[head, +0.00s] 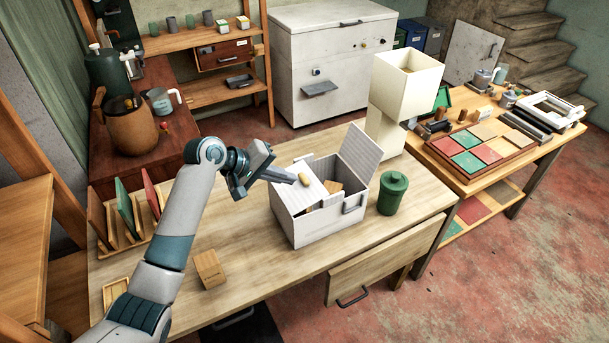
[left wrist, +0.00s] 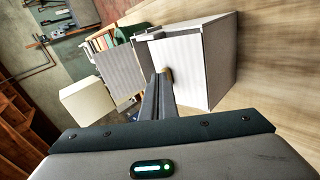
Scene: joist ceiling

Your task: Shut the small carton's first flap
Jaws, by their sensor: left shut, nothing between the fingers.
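The small white carton (head: 318,226) stands on the wooden table. Its left flap (head: 306,188) lies folded over the left part of the opening, close to level; it shows as a ribbed white panel in the left wrist view (left wrist: 183,62). Its right flap (head: 361,155) stands up and leans outward. A tan block (head: 332,186) shows inside through the open gap. My left gripper (head: 303,179) is shut and empty, its fingertips over the left flap; I cannot tell whether they touch it. The fingers also show in the left wrist view (left wrist: 163,85). My right gripper is not in view.
A small brown box (head: 209,268) sits at the front left. A rack of upright panels (head: 127,208) is at the left. The table's front middle is clear.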

